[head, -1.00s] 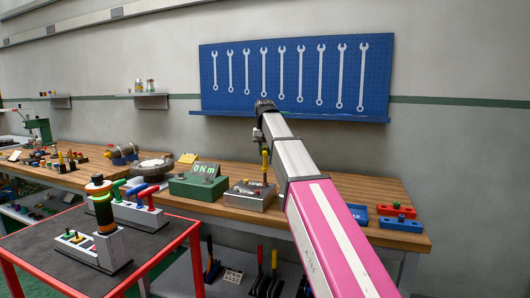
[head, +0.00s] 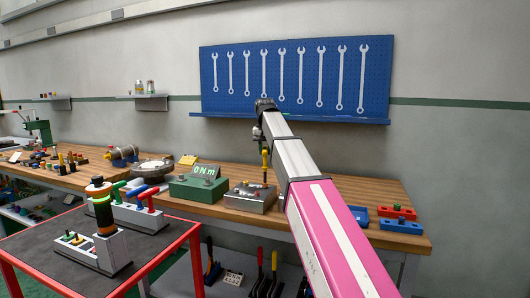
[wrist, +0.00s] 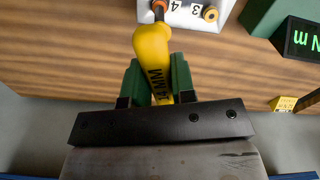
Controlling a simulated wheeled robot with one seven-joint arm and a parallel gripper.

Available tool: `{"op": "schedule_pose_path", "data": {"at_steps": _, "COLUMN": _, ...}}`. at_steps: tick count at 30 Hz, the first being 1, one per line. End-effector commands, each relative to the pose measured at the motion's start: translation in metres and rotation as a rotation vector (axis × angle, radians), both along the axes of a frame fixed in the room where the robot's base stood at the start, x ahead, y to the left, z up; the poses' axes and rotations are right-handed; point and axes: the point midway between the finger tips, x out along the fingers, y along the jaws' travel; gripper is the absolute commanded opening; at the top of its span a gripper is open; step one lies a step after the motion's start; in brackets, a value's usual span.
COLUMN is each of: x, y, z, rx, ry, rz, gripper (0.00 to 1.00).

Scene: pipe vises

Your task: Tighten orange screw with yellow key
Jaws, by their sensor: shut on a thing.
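My gripper (wrist: 158,88) is shut on the yellow key (wrist: 152,45), its green fingers on either side of the handle, which is marked with a size in MM. In the head view the yellow key (head: 264,157) hangs upright below my gripper (head: 263,143), over the metal screw box (head: 246,198) on the bench. The orange screw (wrist: 160,5) shows at the top edge of the wrist view, at the key's far end. The key's tip covers part of it, so I cannot tell whether the tip is fully seated. Numbers 3 and 4 mark the box.
A green torque display (head: 198,187) reading 0 Nm stands left of the box. Red and blue blocks (head: 400,218) lie to the right on the wooden bench. Wrenches hang on the blue board (head: 212,70).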

Motion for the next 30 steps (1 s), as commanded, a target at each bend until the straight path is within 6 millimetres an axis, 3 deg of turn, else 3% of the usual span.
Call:
{"op": "schedule_pose_path", "data": {"at_steps": 5, "x": 0.0002, "y": -0.0002, "z": 0.0003, "rx": 0.0, "ry": -0.001, "rz": 0.082, "gripper": 0.0}}
{"op": "schedule_pose_path", "data": {"at_steps": 30, "x": -0.0001, "y": -0.0011, "z": 0.0005, "rx": 0.001, "ry": 0.004, "rz": 1.015, "gripper": 0.0}}
